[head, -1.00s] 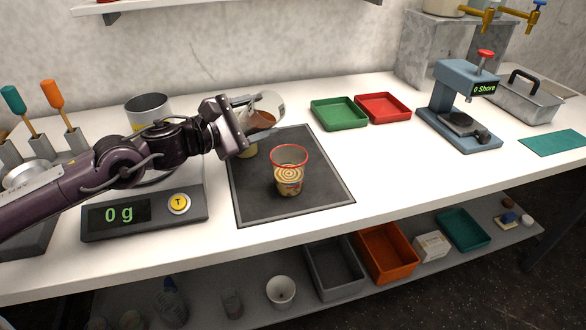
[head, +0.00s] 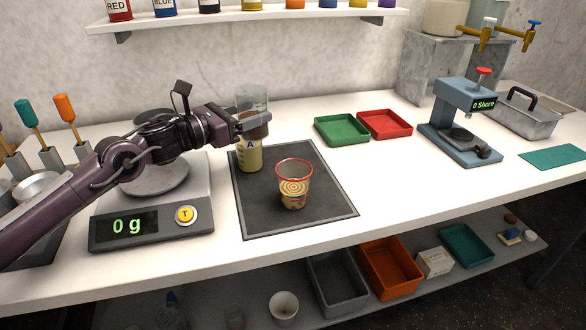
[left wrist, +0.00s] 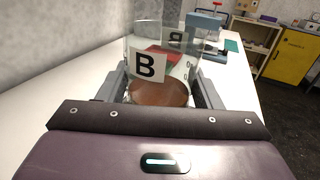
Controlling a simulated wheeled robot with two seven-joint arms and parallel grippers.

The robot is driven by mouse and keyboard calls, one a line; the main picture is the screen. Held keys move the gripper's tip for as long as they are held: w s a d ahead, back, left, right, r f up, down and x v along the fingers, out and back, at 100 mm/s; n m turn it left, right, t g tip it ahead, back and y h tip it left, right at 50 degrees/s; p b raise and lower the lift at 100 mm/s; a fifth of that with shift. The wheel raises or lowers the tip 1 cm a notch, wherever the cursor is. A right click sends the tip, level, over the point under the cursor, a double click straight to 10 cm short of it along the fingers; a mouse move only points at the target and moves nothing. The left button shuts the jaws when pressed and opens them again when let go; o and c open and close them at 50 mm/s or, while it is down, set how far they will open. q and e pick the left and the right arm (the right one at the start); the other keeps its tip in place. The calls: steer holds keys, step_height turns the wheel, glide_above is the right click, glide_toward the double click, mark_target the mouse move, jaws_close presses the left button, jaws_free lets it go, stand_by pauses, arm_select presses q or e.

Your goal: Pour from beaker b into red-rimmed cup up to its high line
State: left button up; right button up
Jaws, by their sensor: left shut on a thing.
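My left gripper (head: 252,120) is shut on beaker b (head: 252,98), a clear beaker with brown liquid low in it. In the left wrist view beaker b (left wrist: 158,72) shows its "B" label, between the two fingers. It is held about upright, behind and left of the cup, above or in front of a beaker labelled A (head: 249,158) with pale yellow contents. The red-rimmed cup (head: 293,190) stands upright on the dark mat (head: 300,222). It holds tan and brown contents with a ringed surface; its lines are too small to read. My right gripper is out of view.
A scale (head: 150,230) reading 0 g stands left of the mat, under my left arm. Green (head: 341,130) and red (head: 385,124) trays lie behind right. A blue press-like device (head: 462,120) stands farther right. The counter right of the mat is clear.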

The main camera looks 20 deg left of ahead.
arm_select(q)
steer(key=shift+r, duration=0.1)
step_height(320, 180, up, 6)
steer(key=p, duration=0.3)
